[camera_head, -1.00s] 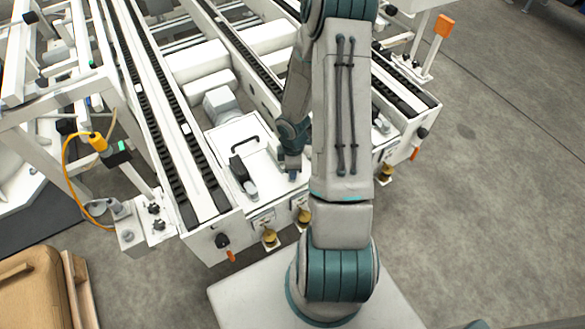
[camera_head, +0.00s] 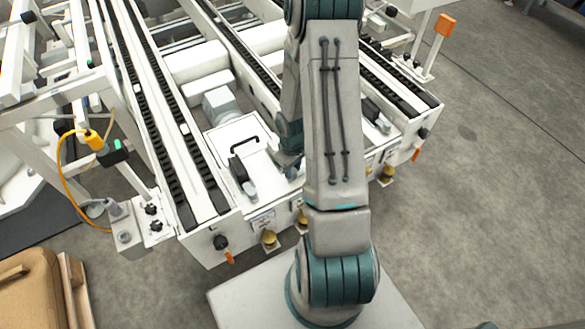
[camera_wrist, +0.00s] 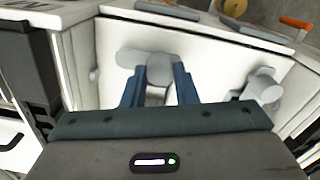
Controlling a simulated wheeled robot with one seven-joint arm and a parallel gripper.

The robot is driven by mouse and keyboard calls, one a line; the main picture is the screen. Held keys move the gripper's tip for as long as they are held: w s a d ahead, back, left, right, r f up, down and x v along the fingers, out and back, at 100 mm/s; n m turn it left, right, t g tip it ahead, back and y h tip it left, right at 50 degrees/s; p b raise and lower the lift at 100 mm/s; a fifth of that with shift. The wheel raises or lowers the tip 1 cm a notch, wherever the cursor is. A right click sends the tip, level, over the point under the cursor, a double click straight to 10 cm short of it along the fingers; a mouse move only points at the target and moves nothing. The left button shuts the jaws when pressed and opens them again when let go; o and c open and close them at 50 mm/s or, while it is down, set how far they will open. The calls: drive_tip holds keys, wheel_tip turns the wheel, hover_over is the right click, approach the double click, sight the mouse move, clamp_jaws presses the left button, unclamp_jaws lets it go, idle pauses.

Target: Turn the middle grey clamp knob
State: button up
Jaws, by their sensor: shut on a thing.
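The middle grey clamp knob (camera_wrist: 134,58) is in the upper middle of the wrist view, against a white panel. My gripper (camera_wrist: 158,76) has its two blue fingers on either side of the knob's grey body and is shut on it. A bar-like grey part of the knob sticks out to the left past the fingers. In the head view my gripper (camera_head: 291,170) is low at the white machine's front, partly behind my arm, and the knob can hardly be made out there.
Another grey knob (camera_wrist: 262,90) stands to the right in the wrist view. In the head view, a grey-and-black clamp (camera_head: 243,180) and a black handle (camera_head: 245,144) are left of my gripper. Conveyor rails (camera_head: 160,120) run alongside. Grey floor (camera_head: 480,200) is clear on the right.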

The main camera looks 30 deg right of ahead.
sight(293, 171)
drive_tip(key=shift+m, duration=0.4)
drive_tip(key=o, duration=1)
wheel_tip(293, 171, up, 14)
drive_tip(key=p, duration=0.3)
drive_tip(key=shift+f, duration=0.1)
